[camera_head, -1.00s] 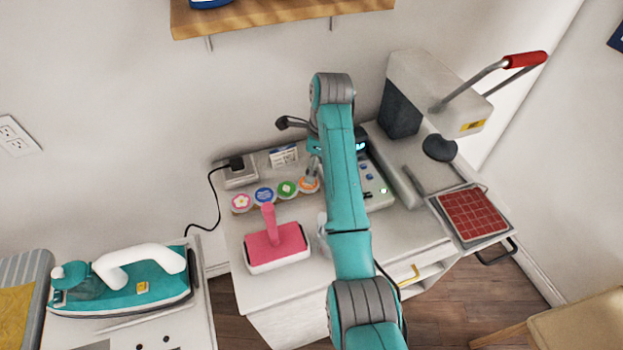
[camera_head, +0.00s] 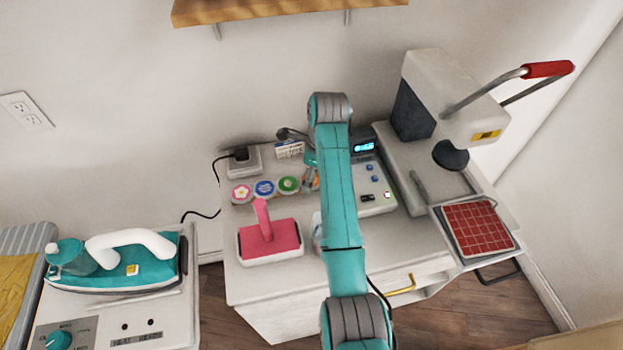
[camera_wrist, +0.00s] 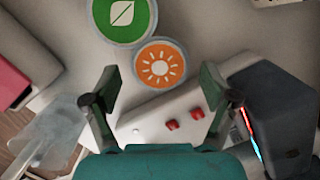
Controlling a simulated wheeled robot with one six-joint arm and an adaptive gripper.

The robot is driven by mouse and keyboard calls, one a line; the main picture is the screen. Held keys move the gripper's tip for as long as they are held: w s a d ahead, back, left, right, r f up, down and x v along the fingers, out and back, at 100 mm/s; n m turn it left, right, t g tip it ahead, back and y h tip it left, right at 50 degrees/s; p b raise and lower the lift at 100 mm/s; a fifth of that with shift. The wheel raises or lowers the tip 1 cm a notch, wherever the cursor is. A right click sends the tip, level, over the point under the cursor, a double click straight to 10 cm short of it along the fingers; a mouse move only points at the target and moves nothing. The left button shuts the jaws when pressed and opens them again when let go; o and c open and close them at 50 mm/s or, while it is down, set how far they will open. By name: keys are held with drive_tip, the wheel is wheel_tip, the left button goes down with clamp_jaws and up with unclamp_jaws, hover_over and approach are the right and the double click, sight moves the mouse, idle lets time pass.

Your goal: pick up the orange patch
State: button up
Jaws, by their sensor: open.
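The orange patch (camera_wrist: 160,64) is a round disc with a white sun on it, lying on the cabinet top. In the wrist view it lies just beyond my gripper (camera_wrist: 162,92), whose two fingers are apart with nothing between the tips. In the head view the orange patch (camera_head: 308,181) is mostly hidden behind my gripper and arm, at the right end of the row of patches. The green leaf patch (camera_wrist: 124,16) lies right beside it; whether they touch I cannot tell.
A blue patch (camera_head: 264,188) and a pink flower patch (camera_head: 242,193) continue the row leftward. A white device (camera_head: 376,190) with buttons sits right of the patches. A heat press (camera_head: 440,100) stands farther right.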

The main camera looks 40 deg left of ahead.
drive_tip(key=shift+f, duration=0.2)
idle(0.3)
drive_tip(key=c, duration=0.8)
drive_tip(key=shift+r, duration=0.1)
